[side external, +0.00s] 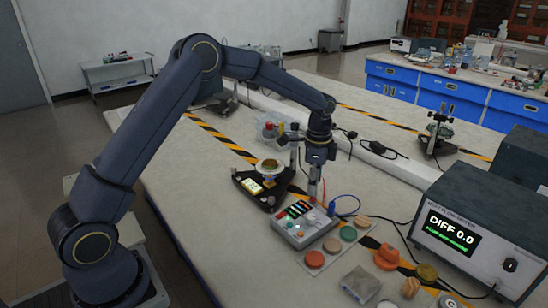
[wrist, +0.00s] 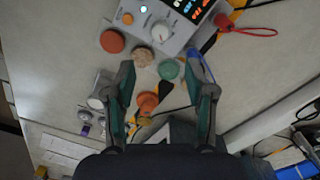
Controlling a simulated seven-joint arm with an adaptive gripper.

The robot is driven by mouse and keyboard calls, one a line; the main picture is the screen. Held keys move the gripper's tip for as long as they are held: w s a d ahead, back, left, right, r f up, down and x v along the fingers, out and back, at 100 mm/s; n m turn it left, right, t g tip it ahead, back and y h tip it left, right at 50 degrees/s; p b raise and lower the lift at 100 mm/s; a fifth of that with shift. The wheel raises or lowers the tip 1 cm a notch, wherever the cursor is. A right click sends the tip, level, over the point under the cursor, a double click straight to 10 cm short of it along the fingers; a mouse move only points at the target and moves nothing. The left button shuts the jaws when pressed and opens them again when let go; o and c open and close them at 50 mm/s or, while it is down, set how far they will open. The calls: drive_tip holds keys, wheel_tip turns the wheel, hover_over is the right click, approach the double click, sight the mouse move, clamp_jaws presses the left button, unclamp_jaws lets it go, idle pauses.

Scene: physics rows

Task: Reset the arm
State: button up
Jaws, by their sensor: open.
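My arm reaches over the bench (side external: 230,235) and bends down at its far end. My gripper (side external: 317,185) points downward above the back edge of a small grey control box (side external: 294,232) in the side view. In the wrist view my gripper (wrist: 161,75) shows two fingers spread well apart, with nothing held between them. A tan disc (wrist: 143,56) and a green disc (wrist: 168,69) lie below, seen between and beyond the fingertips. The exact height of the fingertips above the box is hard to tell.
A row of discs, including an orange one (side external: 314,258), lies before the control box. A large instrument reading "DIFF 0.0" (side external: 480,240) stands right, with cables around it. The bench's front left is clear.

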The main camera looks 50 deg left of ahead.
wheel_tip(320, 180, up, 12)
drive_tip(key=s+t, duration=0.1)
drive_tip(key=t, duration=0.1)
drive_tip(key=s+r+n+t+y, duration=0.1)
drive_tip(key=s+r+n+t, duration=0.15)
drive_tip(key=s+r, duration=0.85)
drive_tip(key=s+a+n+t, duration=0.1)
drive_tip(key=s+n+t, duration=0.15)
drive_tip(key=s, duration=0.95)
drive_tip(key=s+f+n+g+h, duration=0.1)
drive_tip(key=s+f+n, duration=0.5)
drive_tip(key=shift+s, duration=0.35)
